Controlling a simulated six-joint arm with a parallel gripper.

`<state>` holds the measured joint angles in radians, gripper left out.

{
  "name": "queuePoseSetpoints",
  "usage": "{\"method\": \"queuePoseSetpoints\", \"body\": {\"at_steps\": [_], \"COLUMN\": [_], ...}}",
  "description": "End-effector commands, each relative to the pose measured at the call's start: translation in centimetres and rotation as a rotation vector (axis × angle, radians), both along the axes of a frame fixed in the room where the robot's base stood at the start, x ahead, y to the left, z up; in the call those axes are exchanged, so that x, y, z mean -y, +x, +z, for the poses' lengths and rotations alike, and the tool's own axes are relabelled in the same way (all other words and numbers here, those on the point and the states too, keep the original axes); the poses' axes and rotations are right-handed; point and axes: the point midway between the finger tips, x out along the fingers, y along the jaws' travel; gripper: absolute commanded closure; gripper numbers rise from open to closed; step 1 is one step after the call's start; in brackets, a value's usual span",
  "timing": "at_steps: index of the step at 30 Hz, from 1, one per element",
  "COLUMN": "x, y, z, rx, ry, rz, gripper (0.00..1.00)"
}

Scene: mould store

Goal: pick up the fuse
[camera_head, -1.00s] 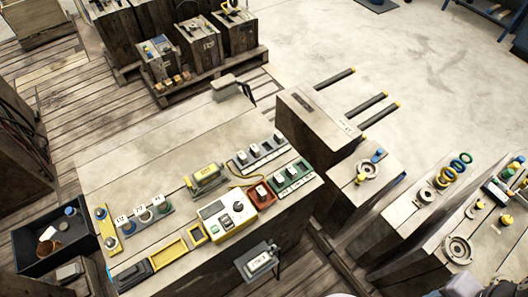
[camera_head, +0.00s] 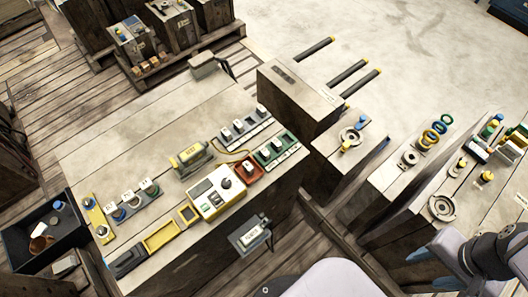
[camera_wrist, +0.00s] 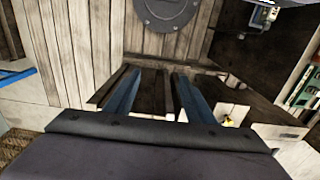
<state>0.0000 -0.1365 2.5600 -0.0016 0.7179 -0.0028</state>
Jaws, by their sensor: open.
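I cannot pick out a fuse with certainty in either view. On the workbench (camera_head: 140,150) in the head view, white-topped parts stand in a grey strip (camera_head: 243,131) and a green strip (camera_head: 277,150). A yellow-and-grey device (camera_head: 192,157) lies left of them. In the wrist view my gripper (camera_wrist: 157,82) is open and empty, its two blue-grey fingers apart. It points at wooden planks and a dark slatted piece, with no fuse visible between the fingers. Part of my arm shows at the lower right of the head view.
A yellow-framed meter (camera_head: 217,191) sits near the bench's front edge, with a grey switch box (camera_head: 250,236) on its front side. A dark bin (camera_head: 38,262) stands at left. Narrower blocks with rings (camera_head: 440,124) stand at right. The bench's back left top is clear.

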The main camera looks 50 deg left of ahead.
Motion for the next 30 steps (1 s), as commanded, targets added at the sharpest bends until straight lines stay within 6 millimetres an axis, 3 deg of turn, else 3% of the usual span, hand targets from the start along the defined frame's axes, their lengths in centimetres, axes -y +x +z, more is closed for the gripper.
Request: {"method": "queuePoseSetpoints", "body": {"at_steps": [3, 5, 17, 23, 30], "x": [0.0, 0.0, -0.6, -3.9, -9.9], "y": [0.0, 0.0, 0.0, -0.9, -4.4], "z": [0.0, 0.0, -0.2, -1.6, -5.7], "rx": [0.0, 0.0, 0.0, -0.032, -0.15], "ry": [0.0, 0.0, 0.0, -0.003, -0.04], "rz": [0.0, 0.0, 0.028, 0.18, 0.513], "gripper": [0.51, 0.62, 0.62, 0.62, 0.62]}}
